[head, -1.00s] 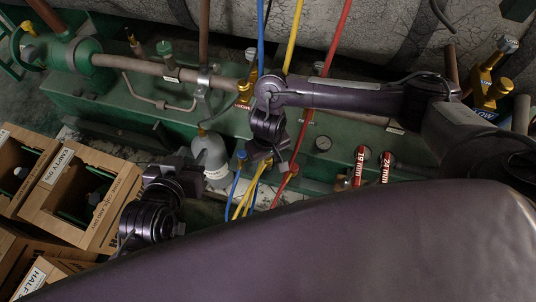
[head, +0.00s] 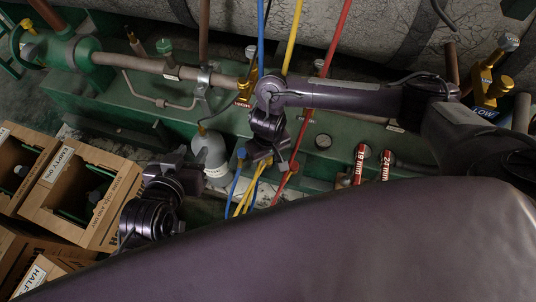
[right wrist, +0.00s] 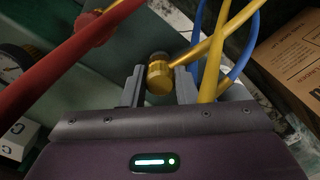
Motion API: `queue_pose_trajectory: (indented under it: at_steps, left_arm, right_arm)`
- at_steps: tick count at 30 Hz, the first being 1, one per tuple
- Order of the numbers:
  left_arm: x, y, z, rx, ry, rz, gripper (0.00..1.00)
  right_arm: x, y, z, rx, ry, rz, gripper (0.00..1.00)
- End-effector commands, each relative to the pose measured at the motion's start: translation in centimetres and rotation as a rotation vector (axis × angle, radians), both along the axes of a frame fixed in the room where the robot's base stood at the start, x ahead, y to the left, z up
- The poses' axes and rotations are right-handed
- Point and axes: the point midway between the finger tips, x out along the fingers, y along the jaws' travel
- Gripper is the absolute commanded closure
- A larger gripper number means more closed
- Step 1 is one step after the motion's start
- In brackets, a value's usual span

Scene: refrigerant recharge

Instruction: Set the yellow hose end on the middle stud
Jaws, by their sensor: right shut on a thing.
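The yellow hose's brass end (right wrist: 160,76) sits between the fingers of my right gripper (right wrist: 158,88) in the right wrist view, and the gripper is shut on it. In the head view my right gripper (head: 262,156) is between a blue hose end (head: 241,154) and a red hose end (head: 294,167), and yellow hose (head: 248,190) hangs below it. The middle stud is not visible; I cannot tell whether the brass end touches it. My left gripper (head: 197,172) is low at the left, beside a grey bottle, its fingers too dark to read.
The grey bottle (head: 211,158) stands left of the hose ends. Red 19 mm (head: 359,163) and 24 mm (head: 386,164) tools are to the right. A gauge (head: 323,142) is nearby. Open cardboard boxes (head: 88,232) fill the lower left. Blue hose (right wrist: 240,63) and red hose (right wrist: 62,60) flank my right gripper.

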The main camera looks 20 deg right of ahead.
Motion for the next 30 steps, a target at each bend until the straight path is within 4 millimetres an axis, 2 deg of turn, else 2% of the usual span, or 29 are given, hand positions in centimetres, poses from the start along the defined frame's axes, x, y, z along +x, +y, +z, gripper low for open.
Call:
queue_pose_trajectory:
  at_steps: [20, 21, 26, 30]
  left_arm:
    - [0.01, 0.0, -0.4, 0.0, 0.0, 0.0, 0.64]
    - [0.0, 0.0, -0.35, 0.0, 0.0, 0.0, 0.64]
    - [-0.01, 0.0, -0.36, 0.0, 0.0, 0.0, 0.64]
    - [-0.01, 0.0, -0.36, 0.0, 0.0, 0.0, 0.64]
  right_arm:
    - [0.03, 0.02, -1.04, 0.0, -0.001, 0.0, 0.95]
    - [0.04, 0.02, -0.98, 0.0, -0.001, 0.0, 0.68]
    - [0.03, 0.02, -0.97, 0.0, -0.001, 0.0, 0.48]
    - [0.02, 0.0, -0.97, 0.0, -0.001, 0.0, 0.48]
